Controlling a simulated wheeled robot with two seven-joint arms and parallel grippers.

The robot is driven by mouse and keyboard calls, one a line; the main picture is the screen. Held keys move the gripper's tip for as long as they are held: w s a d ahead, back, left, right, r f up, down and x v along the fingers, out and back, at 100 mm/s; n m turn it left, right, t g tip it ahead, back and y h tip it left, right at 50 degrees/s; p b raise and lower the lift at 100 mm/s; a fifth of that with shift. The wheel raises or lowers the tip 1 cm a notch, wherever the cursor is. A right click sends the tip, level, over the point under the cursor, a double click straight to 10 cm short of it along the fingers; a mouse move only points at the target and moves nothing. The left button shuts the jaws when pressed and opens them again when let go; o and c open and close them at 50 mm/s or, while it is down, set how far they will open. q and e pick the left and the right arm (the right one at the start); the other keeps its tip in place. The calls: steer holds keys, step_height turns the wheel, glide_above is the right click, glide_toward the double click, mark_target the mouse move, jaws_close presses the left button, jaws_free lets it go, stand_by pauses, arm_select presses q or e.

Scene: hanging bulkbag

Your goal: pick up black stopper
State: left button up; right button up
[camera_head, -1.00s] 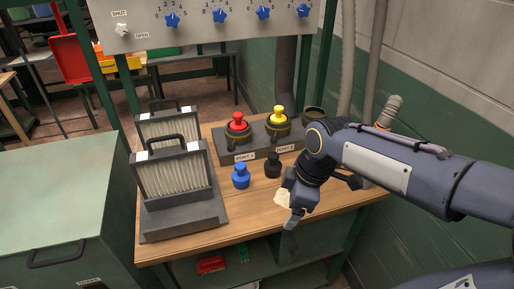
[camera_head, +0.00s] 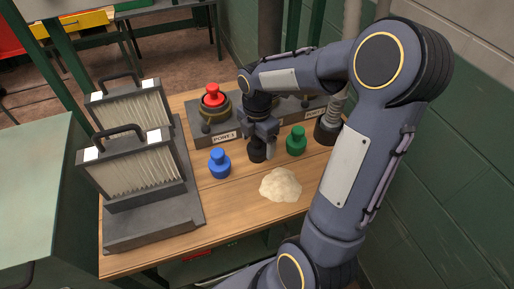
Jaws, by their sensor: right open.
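The black stopper (camera_head: 257,154) stands upright on the wooden bench, between a blue stopper and a green stopper. My right gripper (camera_head: 263,143) points down over it, open, with its fingers at the stopper's upper part. One finger shows at the stopper's right side. The gripper hides the stopper's top, and I cannot tell whether the fingers touch it. My left gripper is not in view.
The blue stopper (camera_head: 219,164) is close on the left and the green stopper (camera_head: 296,141) close on the right. A pale lumpy heap (camera_head: 281,185) lies in front. The port block with a red stopper (camera_head: 213,96) is behind. Filter panels (camera_head: 131,165) stand left.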

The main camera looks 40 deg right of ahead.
step_height(320, 180, down, 2)
steer(key=shift+f, duration=0.1)
steer(key=c, duration=1.1)
